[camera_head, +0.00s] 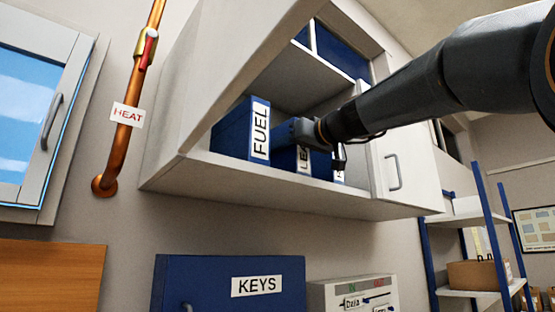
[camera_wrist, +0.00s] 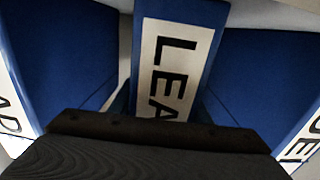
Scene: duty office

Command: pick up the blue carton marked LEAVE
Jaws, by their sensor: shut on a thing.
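My gripper (camera_head: 318,142) reaches in from the right and is shut on this carton. It hides the upper part of the carton in the head view. In the wrist view the dark gripper body (camera_wrist: 150,140) covers the lower part of the label, and the fingertips are hidden.
A blue FUEL carton (camera_head: 245,130) stands left of it. Another labelled carton (camera_head: 338,168) is close on the right, mostly hidden. The cabinet shelf (camera_head: 230,175) lies beneath; its white door (camera_head: 402,165) stands at right. A blue KEYS box (camera_head: 228,280) is below.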

